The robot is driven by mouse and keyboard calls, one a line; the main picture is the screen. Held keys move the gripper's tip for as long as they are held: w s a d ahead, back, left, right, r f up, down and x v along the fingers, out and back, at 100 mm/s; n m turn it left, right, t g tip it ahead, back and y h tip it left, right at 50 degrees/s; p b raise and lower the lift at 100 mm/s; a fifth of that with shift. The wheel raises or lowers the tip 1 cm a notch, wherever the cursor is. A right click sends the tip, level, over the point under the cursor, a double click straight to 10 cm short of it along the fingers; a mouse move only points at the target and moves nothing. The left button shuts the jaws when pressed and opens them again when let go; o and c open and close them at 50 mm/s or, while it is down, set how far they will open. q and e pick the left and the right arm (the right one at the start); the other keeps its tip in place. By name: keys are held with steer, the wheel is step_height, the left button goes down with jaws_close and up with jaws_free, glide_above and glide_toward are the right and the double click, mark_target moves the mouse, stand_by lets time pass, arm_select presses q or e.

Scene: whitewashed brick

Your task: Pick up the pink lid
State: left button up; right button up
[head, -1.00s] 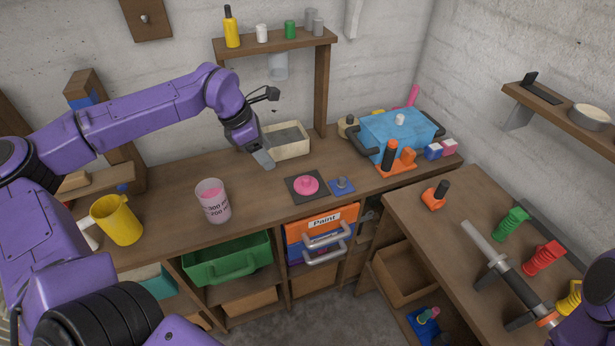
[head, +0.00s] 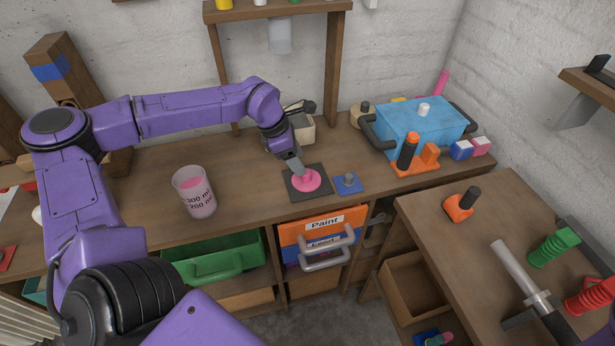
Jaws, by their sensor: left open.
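The pink lid (head: 307,181) is a round disc with a raised middle, lying on a dark square mat (head: 320,191) on the workbench. My left gripper (head: 299,172) reaches down from the left arm and is right at the lid's upper left, its tips over the lid's raised middle. Its jaws are open. I cannot tell from this view whether the fingers touch the lid, and the gripper hides part of it. My right gripper is not in view.
A blue square with a grey knob (head: 348,181) lies just right of the mat. A measuring cup with pink contents (head: 195,193) stands to the left. A blue box (head: 424,130) and an orange holder (head: 417,162) stand to the right. A beige bin (head: 303,128) is behind the gripper.

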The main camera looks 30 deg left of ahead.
mark_target(306, 176)
arm_select(q)
steer(key=p+x, duration=0.1)
steer(key=x, duration=0.3)
steer(key=shift+f, duration=0.3)
steer(key=shift+w+f, duration=0.15)
steer(key=shift+f, duration=0.1)
jaws_close()
steer(key=shift+r, duration=0.1)
